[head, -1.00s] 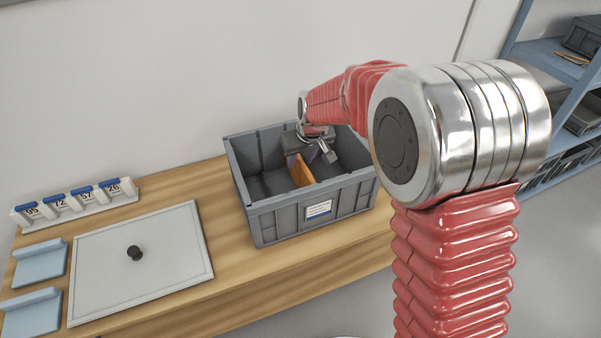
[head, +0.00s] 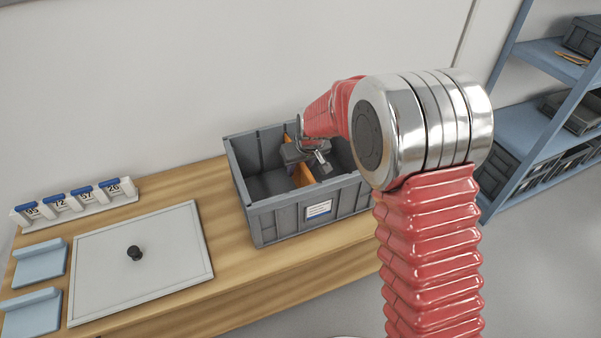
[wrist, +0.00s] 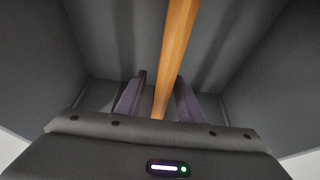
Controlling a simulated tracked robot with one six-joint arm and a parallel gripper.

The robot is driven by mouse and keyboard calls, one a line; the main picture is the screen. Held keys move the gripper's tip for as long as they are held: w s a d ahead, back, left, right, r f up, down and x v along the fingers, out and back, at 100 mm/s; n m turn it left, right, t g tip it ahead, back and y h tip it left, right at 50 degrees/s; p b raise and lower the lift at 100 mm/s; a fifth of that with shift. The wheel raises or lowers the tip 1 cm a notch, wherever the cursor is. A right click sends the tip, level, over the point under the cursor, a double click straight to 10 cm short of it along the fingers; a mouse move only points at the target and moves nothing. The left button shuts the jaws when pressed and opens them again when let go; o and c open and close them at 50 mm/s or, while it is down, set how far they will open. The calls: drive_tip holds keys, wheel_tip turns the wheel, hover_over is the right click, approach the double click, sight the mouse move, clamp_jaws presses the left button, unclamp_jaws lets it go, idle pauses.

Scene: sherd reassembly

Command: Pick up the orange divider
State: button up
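The orange divider (head: 302,175) stands on edge in the grey bin (head: 262,225). My gripper (head: 306,155) is down inside the bin over the divider and hides its middle part in the head view. In the wrist view the divider (wrist: 177,40) runs as a long strip from the top edge down between the two purple fingers of my gripper (wrist: 158,98). The fingers are apart, one on each side of the divider, with a gap visible on both sides. The lower ends of the fingers are hidden behind the gripper body.
The bin's walls rise around my gripper. A blue shelf (head: 535,125) stands at right.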

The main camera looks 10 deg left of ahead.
drive_tip(key=shift+w+a+f, duration=0.1)
drive_tip(key=shift+w+f, duration=0.05)
drive_tip(key=shift+f, duration=0.35)
drive_tip(key=shift+c, duration=0.7)
clamp_jaws()
